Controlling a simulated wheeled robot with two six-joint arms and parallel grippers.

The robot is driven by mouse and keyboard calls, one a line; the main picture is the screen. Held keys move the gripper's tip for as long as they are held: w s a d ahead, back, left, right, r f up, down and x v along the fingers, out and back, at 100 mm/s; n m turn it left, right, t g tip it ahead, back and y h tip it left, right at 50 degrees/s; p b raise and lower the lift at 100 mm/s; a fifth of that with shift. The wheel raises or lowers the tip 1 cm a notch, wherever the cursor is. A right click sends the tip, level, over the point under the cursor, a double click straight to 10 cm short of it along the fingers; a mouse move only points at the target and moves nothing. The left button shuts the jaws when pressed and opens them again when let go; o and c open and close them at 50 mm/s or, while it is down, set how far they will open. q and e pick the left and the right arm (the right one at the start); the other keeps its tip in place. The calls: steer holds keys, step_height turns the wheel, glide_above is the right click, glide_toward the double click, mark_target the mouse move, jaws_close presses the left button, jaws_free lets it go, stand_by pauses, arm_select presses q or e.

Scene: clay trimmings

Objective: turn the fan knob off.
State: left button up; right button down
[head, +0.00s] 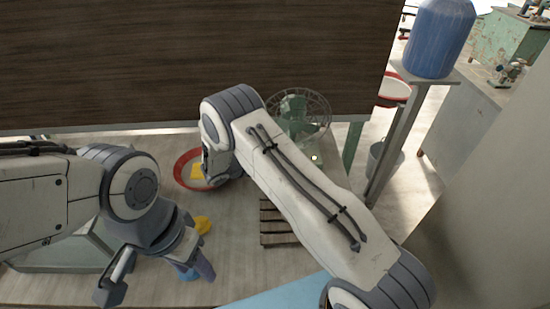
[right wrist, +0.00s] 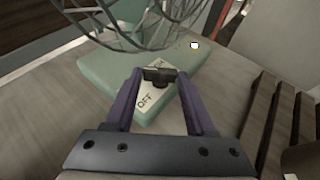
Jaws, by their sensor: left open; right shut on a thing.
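The green fan (head: 297,112), with a wire cage, stands at the back of the table, partly behind my right arm. Its pale green base (right wrist: 112,70) fills the upper middle of the right wrist view. A dark knob (right wrist: 159,75) sits on a pale plate (right wrist: 150,97) marked "OFF" at its lower left. My right gripper (right wrist: 158,78) is shut on the knob, a purple finger at each side. The knob's bar lies roughly crosswise in that view. The head view hides this grip. My left gripper (head: 194,268) is open, low over the table at the left.
A red-rimmed dish (head: 180,170) holds something yellow. A yellow lump (head: 203,225) lies near my left gripper. A slatted wooden rack (head: 274,222) lies beside my right arm.

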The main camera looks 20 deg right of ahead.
steer(key=shift+s+d+n+t+y, duration=0.15)
steer(key=shift+n+t+y, duration=0.25)
steer(key=shift+n+t, duration=0.4)
steer(key=shift+s+f+n+t+y+b, duration=0.1)
steer(key=shift+s+n+t+y+b, duration=0.1)
steer(key=shift+n+t+y+b, duration=0.35)
steer(key=shift+s+d+n+t+y+b, duration=0.15)
steer(key=shift+n+t+y+b, duration=0.45)
steer(key=shift+n+t, duration=0.35)
steer(key=shift+n+t+y+b, duration=0.35)
steer(key=shift+n+t+b, duration=0.15)
steer(key=shift+n, duration=0.1)
steer(key=shift+c, duration=1.2)
jaws_free()
steer(key=shift+s, duration=0.1)
